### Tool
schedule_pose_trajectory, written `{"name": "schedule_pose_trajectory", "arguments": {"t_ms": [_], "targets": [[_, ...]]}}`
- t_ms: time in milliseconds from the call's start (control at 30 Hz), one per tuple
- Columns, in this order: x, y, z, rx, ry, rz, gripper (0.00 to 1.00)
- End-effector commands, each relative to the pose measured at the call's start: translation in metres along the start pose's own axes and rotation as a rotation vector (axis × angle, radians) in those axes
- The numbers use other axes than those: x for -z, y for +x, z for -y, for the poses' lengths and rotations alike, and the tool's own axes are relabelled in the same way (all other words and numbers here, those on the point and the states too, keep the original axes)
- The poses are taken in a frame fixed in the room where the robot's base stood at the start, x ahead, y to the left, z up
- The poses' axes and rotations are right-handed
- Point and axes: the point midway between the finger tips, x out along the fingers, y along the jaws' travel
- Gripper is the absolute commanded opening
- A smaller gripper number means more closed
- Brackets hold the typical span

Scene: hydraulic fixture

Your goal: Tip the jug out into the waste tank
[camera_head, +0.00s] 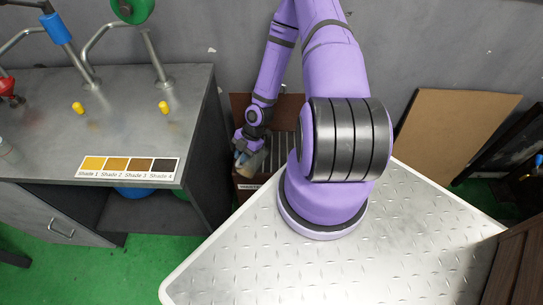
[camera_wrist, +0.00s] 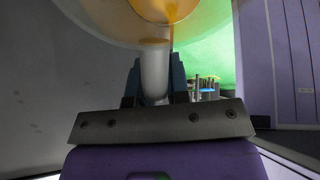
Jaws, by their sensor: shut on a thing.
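My gripper (camera_head: 243,145) is shut on the jug's handle, and it also shows in the wrist view (camera_wrist: 155,85) with a finger on each side of the pale handle. The jug (camera_head: 250,165) looks small and beige in the head view. In the wrist view the clear jug (camera_wrist: 110,22) has amber liquid or residue in it at the top edge. The brown waste tank (camera_head: 246,187) with a slatted grate stands on the floor beyond my base. The jug is over the tank's left part and looks tilted. Its mouth is hidden, and I cannot see any stream.
A grey bench (camera_head: 190,110) with taps, yellow knobs and a shade card (camera_head: 127,167) stands close left of the tank. A brown board (camera_head: 450,135) leans on the wall at right. My arm hides the tank's right part.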

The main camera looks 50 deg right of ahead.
Motion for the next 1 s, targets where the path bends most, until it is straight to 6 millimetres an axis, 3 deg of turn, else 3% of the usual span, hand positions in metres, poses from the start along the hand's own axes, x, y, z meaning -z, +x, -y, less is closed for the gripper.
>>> {"name": "schedule_pose_trajectory", "arguments": {"t_ms": [1000], "targets": [[-0.019,-0.01,0.003,-0.042,0.023,-0.247,0.0]]}}
